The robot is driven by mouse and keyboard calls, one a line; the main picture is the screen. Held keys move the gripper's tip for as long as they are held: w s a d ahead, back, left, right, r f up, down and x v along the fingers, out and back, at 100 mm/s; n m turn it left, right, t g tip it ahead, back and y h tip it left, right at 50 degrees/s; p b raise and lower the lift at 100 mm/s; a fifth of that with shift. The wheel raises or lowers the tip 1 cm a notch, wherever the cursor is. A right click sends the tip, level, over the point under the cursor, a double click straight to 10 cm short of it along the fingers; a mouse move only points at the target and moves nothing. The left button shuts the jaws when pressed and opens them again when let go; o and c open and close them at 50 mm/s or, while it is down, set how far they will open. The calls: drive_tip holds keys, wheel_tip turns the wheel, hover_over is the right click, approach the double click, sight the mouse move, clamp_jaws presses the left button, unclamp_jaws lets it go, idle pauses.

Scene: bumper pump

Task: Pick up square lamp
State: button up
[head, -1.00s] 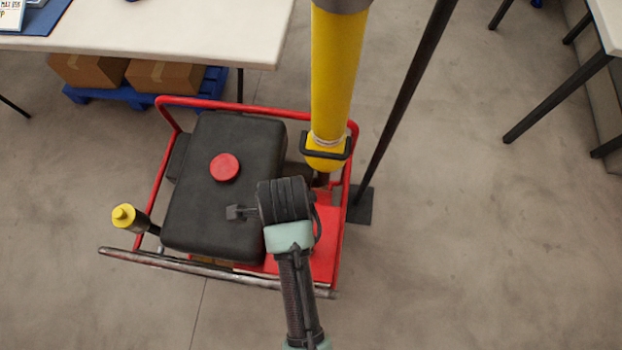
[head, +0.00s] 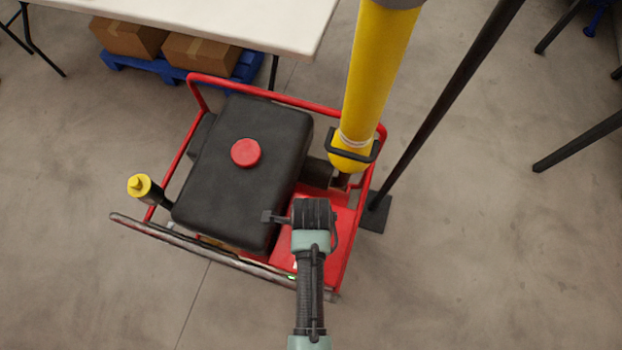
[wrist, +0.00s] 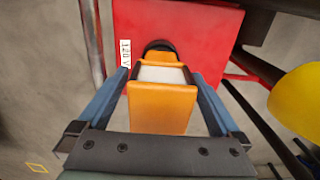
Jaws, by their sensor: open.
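The square lamp (wrist: 162,108), an orange block with a pale panel and a black end, shows in the wrist view. It sits between the two blue-grey fingers of my gripper (wrist: 160,77), which are open with a visible gap on the right; contact on the left is hard to tell. In the head view my gripper (head: 313,213) is over the red front-right part of the machine, and the lamp is hidden beneath it.
The machine has a black tank (head: 235,190) with a red cap (head: 245,153) inside a red tube frame (head: 270,94). A yellow column (head: 376,75) and a black pole (head: 445,100) stand close on the right. A white table (head: 230,18) is behind.

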drive_tip(key=shift+f, duration=0.75)
clamp_jaws()
